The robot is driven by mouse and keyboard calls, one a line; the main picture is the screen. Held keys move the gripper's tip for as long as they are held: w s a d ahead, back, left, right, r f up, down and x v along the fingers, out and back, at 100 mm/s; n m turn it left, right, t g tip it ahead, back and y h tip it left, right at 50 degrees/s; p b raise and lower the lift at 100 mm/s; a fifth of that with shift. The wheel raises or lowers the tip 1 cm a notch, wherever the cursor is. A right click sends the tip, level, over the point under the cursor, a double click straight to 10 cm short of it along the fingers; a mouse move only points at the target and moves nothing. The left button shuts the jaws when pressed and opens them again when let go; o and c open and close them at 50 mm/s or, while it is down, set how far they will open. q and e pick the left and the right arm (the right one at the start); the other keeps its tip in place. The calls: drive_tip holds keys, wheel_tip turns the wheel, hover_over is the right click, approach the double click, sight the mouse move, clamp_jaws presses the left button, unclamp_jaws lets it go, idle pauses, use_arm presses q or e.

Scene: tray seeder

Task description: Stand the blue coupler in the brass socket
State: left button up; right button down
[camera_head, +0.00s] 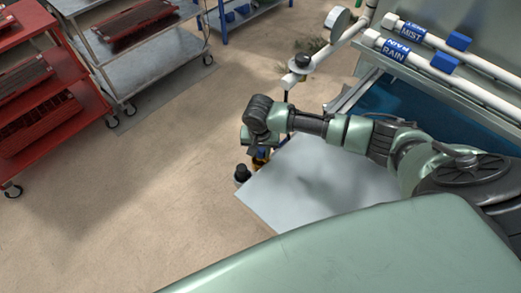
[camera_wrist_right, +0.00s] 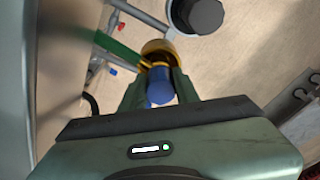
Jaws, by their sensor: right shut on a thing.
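My right gripper (camera_wrist_right: 160,84) is shut on the blue coupler (camera_wrist_right: 160,90), which shows between its two fingers in the wrist view. The brass socket (camera_wrist_right: 155,46) is just beyond the coupler, with its round rim and dark inside partly covered. I cannot tell whether the coupler's far end is inside the socket or only above it. In the head view the blue coupler (camera_head: 262,153) is a small patch under my right gripper (camera_head: 258,150), with the brass socket (camera_head: 260,163) just below it. My left gripper is not in view.
A black-topped round part (camera_wrist_right: 200,14) stands close to the socket. A pale flat panel (camera_head: 320,180) lies beside it under my arm. White pipes marked RAIN (camera_head: 430,72) and MIST run at upper right. Red (camera_head: 40,110) and grey carts stand left, with open floor between.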

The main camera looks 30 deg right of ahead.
drive_tip(key=shift+f, duration=0.5)
drive_tip(key=c, duration=1.3)
unclamp_jaws()
drive_tip(key=shift+r, duration=0.1)
drive_tip(key=r+p, duration=0.3)
drive_tip(key=p, duration=0.1)
drive_tip(key=s+r+p, duration=0.1)
drive_tip(key=r+p, duration=0.3)
drive_tip(key=p, duration=0.1)
drive_tip(key=a+r+p, duration=0.1)
drive_tip(key=r+p, duration=0.2)
drive_tip(key=p, duration=0.1)
drive_tip(key=shift+s+r, duration=0.2)
drive_tip(key=shift+r, duration=0.15)
